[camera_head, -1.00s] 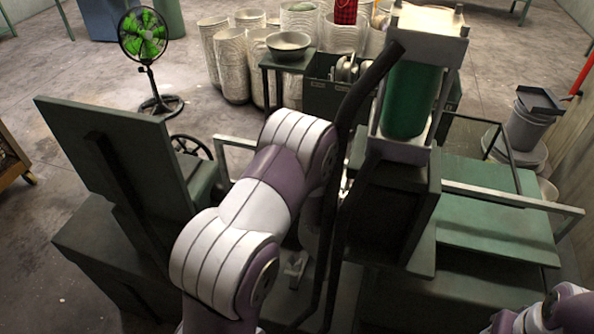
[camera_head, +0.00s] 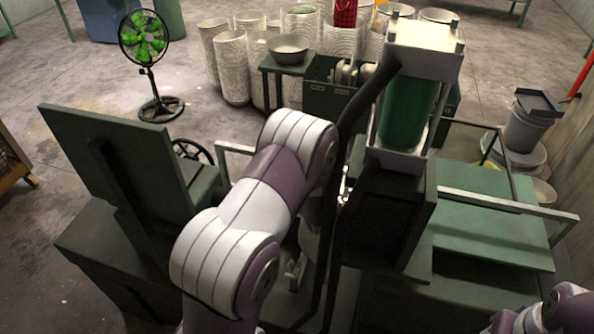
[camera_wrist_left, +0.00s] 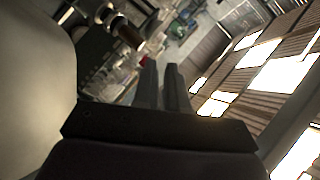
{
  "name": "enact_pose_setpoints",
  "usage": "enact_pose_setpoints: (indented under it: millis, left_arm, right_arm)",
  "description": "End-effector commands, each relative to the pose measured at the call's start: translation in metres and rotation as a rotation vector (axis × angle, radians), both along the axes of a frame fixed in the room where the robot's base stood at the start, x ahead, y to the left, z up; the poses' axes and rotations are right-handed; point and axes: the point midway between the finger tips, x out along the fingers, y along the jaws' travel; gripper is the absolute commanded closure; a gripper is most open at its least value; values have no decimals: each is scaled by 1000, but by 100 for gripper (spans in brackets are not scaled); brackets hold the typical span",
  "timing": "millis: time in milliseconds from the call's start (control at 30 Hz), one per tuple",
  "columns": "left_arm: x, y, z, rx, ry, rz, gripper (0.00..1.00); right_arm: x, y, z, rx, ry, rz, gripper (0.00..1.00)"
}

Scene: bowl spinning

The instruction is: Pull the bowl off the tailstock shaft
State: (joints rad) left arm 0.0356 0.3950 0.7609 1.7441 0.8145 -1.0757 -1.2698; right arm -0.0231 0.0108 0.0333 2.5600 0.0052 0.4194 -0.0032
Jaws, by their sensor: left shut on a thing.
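My left arm (camera_head: 255,210) reaches from the bottom middle of the head view in among the dark green machine parts, and hides its own gripper there. In the left wrist view the two dark fingers of my left gripper (camera_wrist_left: 161,82) stand close together, shut on the bowl; the contact point is not clear. A large pale curved surface, seemingly the bowl (camera_wrist_left: 35,85), fills the left of that view. The tailstock shaft cannot be made out for certain. My right arm (camera_head: 545,312) shows at the bottom right of the head view; its gripper is outside the picture.
The green machine has an upright plate (camera_head: 115,155) at left and a tall housing with a green cylinder (camera_head: 408,105) at right. A dark bar stands close beside my left arm. A fan (camera_head: 145,40), a metal bowl on a stand (camera_head: 288,48) and stacked bowls (camera_head: 232,65) are behind.

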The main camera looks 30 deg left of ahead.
Motion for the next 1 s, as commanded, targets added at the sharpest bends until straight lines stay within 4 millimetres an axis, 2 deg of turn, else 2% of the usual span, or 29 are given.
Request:
enact_pose_setpoints:
  millis: [1000]
  left_arm:
    - [1,0,68,2,-3,0,100]
  right_arm:
    - [0,0,62,0,0,0,47]
